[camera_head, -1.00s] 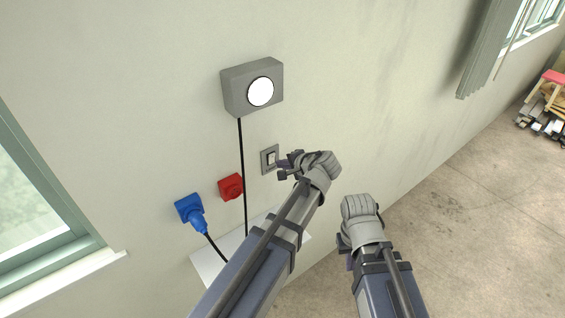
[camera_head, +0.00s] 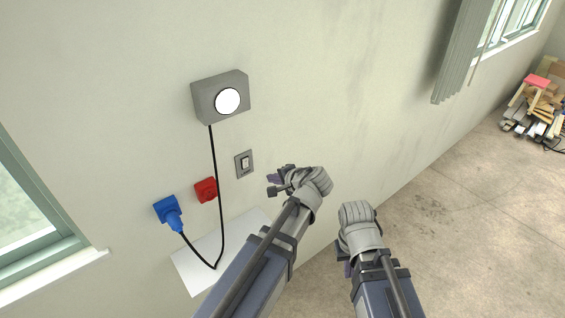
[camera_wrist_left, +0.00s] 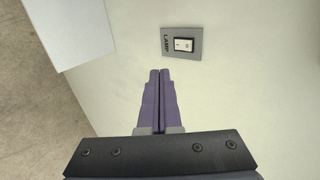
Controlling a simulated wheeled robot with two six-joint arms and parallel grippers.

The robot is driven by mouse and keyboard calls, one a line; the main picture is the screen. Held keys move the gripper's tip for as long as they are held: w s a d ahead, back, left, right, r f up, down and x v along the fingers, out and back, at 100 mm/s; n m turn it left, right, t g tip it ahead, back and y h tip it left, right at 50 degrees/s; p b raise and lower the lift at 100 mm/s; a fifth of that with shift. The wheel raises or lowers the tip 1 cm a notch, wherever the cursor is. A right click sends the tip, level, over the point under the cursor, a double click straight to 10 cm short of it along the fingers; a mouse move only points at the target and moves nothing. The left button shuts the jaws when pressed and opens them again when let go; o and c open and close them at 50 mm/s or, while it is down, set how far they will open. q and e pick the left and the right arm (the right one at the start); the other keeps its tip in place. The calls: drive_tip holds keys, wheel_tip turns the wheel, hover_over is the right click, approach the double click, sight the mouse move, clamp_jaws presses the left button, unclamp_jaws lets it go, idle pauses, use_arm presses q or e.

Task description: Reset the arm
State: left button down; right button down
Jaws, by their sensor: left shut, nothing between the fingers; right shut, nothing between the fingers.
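My left gripper (camera_head: 274,185) is shut and empty, a little to the right of and below the wall switch (camera_head: 244,163) in the head view. In the left wrist view its purple fingers (camera_wrist_left: 160,75) are together. They point toward the grey switch plate (camera_wrist_left: 167,42), which is marked LAMP and has a white rocker (camera_wrist_left: 184,45). The fingertips look apart from the plate. My right arm (camera_head: 360,225) is in the head view to the right of the left one; its fingers are mostly hidden behind its wrist.
A grey box with a lit white round lamp (camera_head: 228,101) is on the wall. A black cable runs from it to a blue plug (camera_head: 168,212). A red socket (camera_head: 206,189) is beside the cable. A white shelf (camera_head: 190,270) juts out below. Open floor (camera_head: 440,220) lies to the right.

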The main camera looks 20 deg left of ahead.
use_arm(q)
drive_tip(key=s+d+f+n+g+h+b, duration=0.1)
drive_tip(key=s+d+f+g+h+b, duration=0.2)
drive_tip(key=s+d+f, duration=0.4)
drive_tip(key=s+d+f+n+g+h+b, duration=0.2)
drive_tip(key=s+d+f+b, duration=0.4)
drive_tip(key=s+f, duration=0.5)
drive_tip(key=s+d+g+h, duration=0.1)
drive_tip(key=h, duration=0.1)
drive_tip(key=shift+s+d+f+n+g+h, duration=0.15)
drive_tip(key=shift+s+f+n+g+h, duration=0.15)
drive_tip(key=shift+f+g, duration=0.1)
drive_tip(key=shift+w, duration=0.1)
